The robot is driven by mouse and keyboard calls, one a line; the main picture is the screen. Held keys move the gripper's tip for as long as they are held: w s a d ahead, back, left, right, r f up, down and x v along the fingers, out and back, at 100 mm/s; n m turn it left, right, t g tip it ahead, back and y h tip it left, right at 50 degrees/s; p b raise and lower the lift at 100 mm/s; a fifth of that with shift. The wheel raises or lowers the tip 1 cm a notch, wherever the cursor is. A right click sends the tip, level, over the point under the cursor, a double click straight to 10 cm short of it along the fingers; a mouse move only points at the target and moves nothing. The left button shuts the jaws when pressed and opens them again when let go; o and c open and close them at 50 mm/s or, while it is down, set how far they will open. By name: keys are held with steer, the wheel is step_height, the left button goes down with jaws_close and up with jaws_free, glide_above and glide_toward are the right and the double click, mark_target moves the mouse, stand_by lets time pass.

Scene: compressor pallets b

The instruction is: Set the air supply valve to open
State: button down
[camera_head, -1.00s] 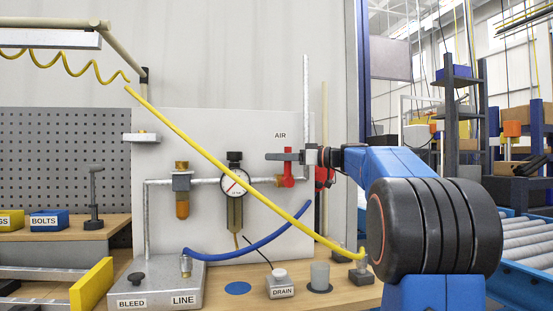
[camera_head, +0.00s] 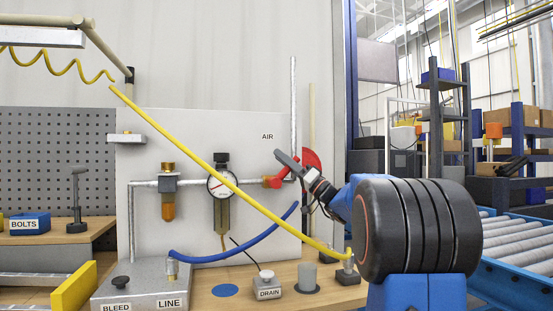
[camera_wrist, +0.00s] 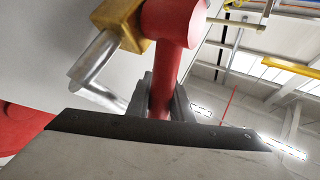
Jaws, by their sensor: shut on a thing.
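The air supply valve (camera_head: 275,182) sits on the pipe below the AIR label, with a red hub and a red handle. The handle tilts up and to the right from the hub in the head view. My gripper (camera_head: 288,163) is shut on this handle and is tilted, its tip pointing up and left. In the wrist view the red handle (camera_wrist: 163,88) stands between my two grey fingers (camera_wrist: 162,100), with the brass valve body (camera_wrist: 122,22) behind at upper left. The fingers partly hide the handle.
A red curved plate (camera_head: 311,158) is behind the handle. A pressure gauge (camera_head: 221,184), a yellow hose (camera_head: 200,149) and a blue hose (camera_head: 240,253) are left of my arm. A DRAIN block (camera_head: 267,287) and a grey cup (camera_head: 307,275) stand on the bench below.

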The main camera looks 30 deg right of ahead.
steer(key=shift+s+d+f+m+t+h, duration=0.1)
steer(key=shift+d+f+m+t+h, duration=0.2)
steer(key=shift+m+t+h, duration=0.45)
steer(key=shift+s+d+f+m+t+h, duration=0.15)
steer(key=shift+d+m+t+h, duration=0.3)
steer(key=shift+m, duration=0.45)
steer(key=shift+d+f+m+t+h, duration=0.25)
steer(key=shift+m+t+h, duration=0.15)
steer(key=shift+m+t, duration=0.4)
steer(key=shift+m, duration=0.25)
steer(key=c, duration=1.6)
jaws_free()
steer(key=shift+o, duration=0.2)
steer(key=shift+r, duration=0.15)
